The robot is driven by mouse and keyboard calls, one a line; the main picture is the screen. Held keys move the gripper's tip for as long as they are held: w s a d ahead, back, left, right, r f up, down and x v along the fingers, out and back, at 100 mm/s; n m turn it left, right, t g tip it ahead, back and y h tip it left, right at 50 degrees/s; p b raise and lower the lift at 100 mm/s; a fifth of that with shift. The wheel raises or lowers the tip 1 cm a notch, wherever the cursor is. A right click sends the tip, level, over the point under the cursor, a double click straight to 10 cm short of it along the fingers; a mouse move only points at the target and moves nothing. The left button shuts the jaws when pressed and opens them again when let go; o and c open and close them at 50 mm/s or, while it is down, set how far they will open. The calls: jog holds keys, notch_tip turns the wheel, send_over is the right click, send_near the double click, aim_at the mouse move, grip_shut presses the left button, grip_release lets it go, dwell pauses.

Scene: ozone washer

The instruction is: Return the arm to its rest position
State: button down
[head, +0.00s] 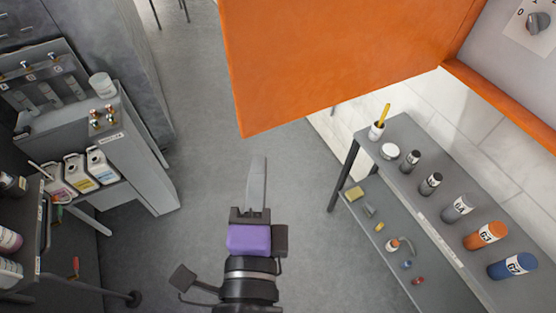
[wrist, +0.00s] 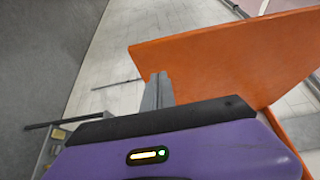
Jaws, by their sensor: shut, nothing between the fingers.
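My gripper (head: 259,162) shows in the lower middle of the head view, at the end of my arm with its purple band. Its fingers are together and hold nothing, and they extend over the open grey floor. The orange open door (head: 330,60) hangs beyond and above the fingertips. In the wrist view the gripper (wrist: 158,80) overlaps the left part of the orange door (wrist: 235,60). I cannot tell how far the fingertips are from it.
A grey two-level shelf (head: 395,160) with several labelled cylinders stands at the right. A grey bench unit (head: 150,160) with several bottles stands at the left. Grey floor (head: 190,100) lies clear between them. A control knob (head: 538,22) is at the top right.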

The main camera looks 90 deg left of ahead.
jog(key=shift+s+d, duration=0.55)
jog(key=shift+s, duration=0.05)
jog(key=w+d+t, duration=0.5)
jog(key=w+t, duration=0.3)
jog(key=w, duration=0.3)
jog(key=w+d+f+m+t+h+b, duration=0.1)
jog(key=w+d+f+t+h, duration=0.35)
jog(key=d, duration=0.45)
jog(key=w+d+f+m+t+h+b, duration=0.1)
jog(key=w+d+f+t+h, duration=0.3)
jog(key=d, duration=0.6)
jog(key=s+d+f+h, duration=0.2)
jog(key=s+d+h, duration=0.1)
jog(key=d, duration=0.4)
jog(key=s+d+f+n+g+h+b, duration=0.1)
jog(key=s+d+f+h, duration=0.2)
jog(key=d, duration=0.4)
jog(key=s+d+f+n+g+h, duration=0.1)
jog(key=s+d+f+h, duration=0.2)
jog(key=s+d, duration=0.2)
jog(key=d, duration=0.3)
jog(key=shift+b, duration=0.3)
